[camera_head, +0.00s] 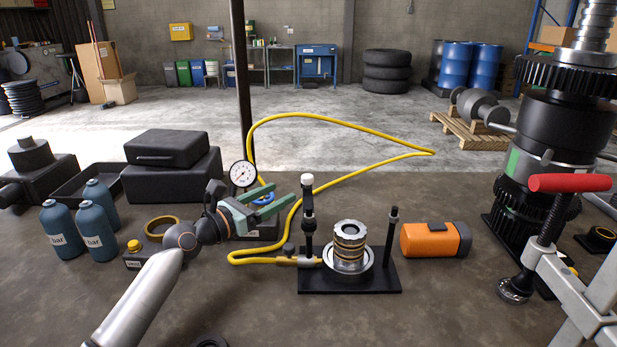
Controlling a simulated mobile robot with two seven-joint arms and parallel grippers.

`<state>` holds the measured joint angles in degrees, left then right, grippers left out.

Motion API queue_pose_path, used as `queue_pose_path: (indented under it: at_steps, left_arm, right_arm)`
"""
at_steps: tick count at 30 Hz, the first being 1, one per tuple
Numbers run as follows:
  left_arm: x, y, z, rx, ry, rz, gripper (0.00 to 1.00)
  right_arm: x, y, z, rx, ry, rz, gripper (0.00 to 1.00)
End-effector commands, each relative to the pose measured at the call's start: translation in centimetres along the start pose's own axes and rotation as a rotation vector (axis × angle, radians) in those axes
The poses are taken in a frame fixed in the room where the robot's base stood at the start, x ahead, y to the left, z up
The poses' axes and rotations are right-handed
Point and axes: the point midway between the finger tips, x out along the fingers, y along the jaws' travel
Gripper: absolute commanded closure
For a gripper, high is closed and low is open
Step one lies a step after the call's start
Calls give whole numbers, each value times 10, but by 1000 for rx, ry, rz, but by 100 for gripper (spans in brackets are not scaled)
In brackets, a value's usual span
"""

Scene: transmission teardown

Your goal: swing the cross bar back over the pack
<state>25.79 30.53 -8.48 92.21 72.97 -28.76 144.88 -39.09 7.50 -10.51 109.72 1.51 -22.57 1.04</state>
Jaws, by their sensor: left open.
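The pack (350,246) is an upright stack of metal and bronze-coloured rings in a round seat on a black base plate (385,283). A post with a white knob (307,181) stands at its left, and a thinner black post (393,228) at its right. No bar spans the pack's top. A dark piece on the left post (308,218) may be the cross bar seen nearly end-on; I cannot tell its exact direction. My left gripper (288,197), with green fingers, is open and empty, just left of the knobbed post. My right gripper is not in view.
A yellow hose (350,122) loops behind and joins the fixture's left side. A pressure gauge (242,174) stands behind my left gripper. An orange block (430,239) lies right of the plate. A red-handled clamp (570,183) and tall gear assembly (555,130) stand farther right. Blue bottles (66,230) stand left.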

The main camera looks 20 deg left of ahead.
Motion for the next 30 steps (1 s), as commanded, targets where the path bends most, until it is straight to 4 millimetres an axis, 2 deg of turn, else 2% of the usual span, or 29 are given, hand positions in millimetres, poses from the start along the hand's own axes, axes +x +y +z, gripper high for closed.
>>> queue_pose_path:
  at_steps: [9,15,21,30]
  left_arm:
    - [58,0,1,1,-3,0,33]
    - [85,0,0,0,-2,0,33]
    - [99,0,0,1,-2,1,33]
    - [102,0,0,2,-1,1,33]
  right_arm:
    - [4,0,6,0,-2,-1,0]
    - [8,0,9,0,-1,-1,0]
    - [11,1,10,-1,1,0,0]
    - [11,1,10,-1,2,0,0]
